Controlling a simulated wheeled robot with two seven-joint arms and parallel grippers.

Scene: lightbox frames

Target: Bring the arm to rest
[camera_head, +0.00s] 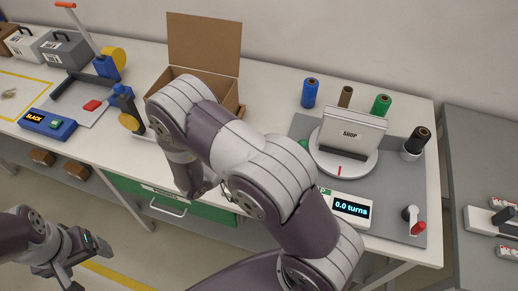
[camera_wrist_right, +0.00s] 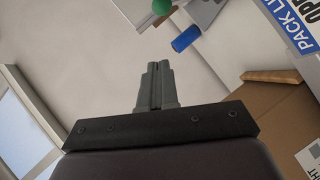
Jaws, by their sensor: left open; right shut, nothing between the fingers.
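My right arm reaches up across the middle of the head view and bends down over the front of the table (camera_head: 75,125). Its hand end is mostly hidden behind the arm there. In the right wrist view the right gripper (camera_wrist_right: 156,70) has its two fingers together with nothing between them. My left gripper (camera_head: 88,266) is at the lower left of the head view, below the table's level in the picture, open and empty.
An open cardboard box (camera_head: 205,42) stands behind the right arm. A round stand with a SHOP card (camera_head: 350,133), a counter reading 0.0 turns (camera_head: 350,208) and several spools are at right. A blue SLACK display (camera_head: 47,124) is at left. A green drawer (camera_head: 160,201) is below.

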